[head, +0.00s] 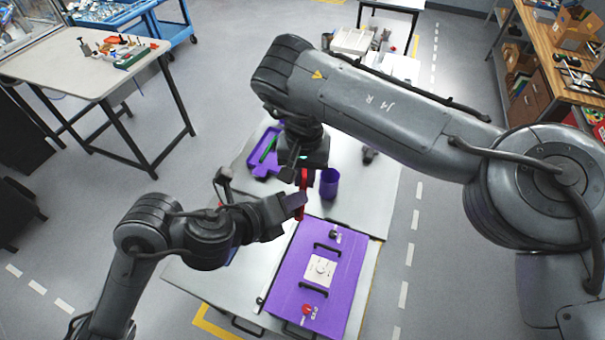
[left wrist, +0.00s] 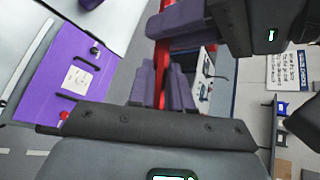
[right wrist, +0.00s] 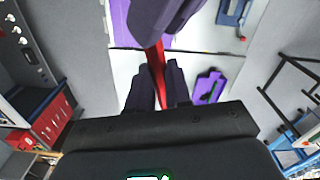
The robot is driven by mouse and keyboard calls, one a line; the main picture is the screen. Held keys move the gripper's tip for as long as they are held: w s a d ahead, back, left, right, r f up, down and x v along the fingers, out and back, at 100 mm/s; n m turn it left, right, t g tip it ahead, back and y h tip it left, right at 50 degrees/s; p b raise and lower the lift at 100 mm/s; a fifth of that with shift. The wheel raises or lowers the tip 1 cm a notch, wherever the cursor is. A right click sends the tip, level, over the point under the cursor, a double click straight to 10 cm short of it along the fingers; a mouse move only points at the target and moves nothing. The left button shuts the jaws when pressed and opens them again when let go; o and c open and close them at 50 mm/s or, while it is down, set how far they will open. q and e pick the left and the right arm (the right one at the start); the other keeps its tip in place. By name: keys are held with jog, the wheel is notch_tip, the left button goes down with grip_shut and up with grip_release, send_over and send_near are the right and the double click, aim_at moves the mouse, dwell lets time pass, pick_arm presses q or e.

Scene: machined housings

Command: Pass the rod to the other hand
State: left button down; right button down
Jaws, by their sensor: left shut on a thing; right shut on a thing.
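The red rod (head: 303,179) is upright between my two grippers above the table. My right gripper (head: 304,170) comes from above and is shut on its upper part. My left gripper (head: 298,204) comes from the left and is shut on it lower down. In the left wrist view the rod (left wrist: 161,55) runs between the purple fingers (left wrist: 165,85). In the right wrist view the rod (right wrist: 158,65) passes between my right fingers (right wrist: 157,88), with the left gripper's fingers (right wrist: 165,15) beyond. The gripped stretches are hidden.
A purple housing (head: 285,255) with black handles lies on the white table (head: 210,285) below the grippers. A purple cup (head: 329,183) stands just right of the rod. A purple tray (head: 258,168) with a green item lies behind. A beige workbench (head: 60,72) stands at left.

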pick_arm(q)
jog(key=c, duration=1)
grip_release()
jog(key=shift+s+d, duration=0.1)
jog(key=shift+d, duration=0.05)
jog(key=v, duration=0.7)
jog(key=s+a+f+n+t+y, duration=0.1)
jog(key=a+f+n+y, duration=0.15)
jog(key=f+n, duration=0.55)
jog(key=s+a+f+n+t+y, duration=0.1)
jog(key=a+f+n+y, duration=0.2)
jog(key=n, duration=1)
jog(key=s+a+f+n+g, duration=0.2)
jog(key=s+a+f+n, duration=0.1)
jog(key=s+f, duration=0.2)
jog(key=s+a+f+n+g+y, duration=0.1)
jog(key=s+a+f+n+g, duration=0.2)
jog(key=s+f+n, duration=0.1)
jog(key=s+a+f+n+g+y, duration=0.1)
jog(key=s+a+f+n+g, duration=0.1)
jog(key=s+f, duration=0.4)
jog(key=shift+a+f+n, duration=0.35)
jog(key=shift+a+n, duration=0.25)
jog(key=shift+n, duration=0.1)
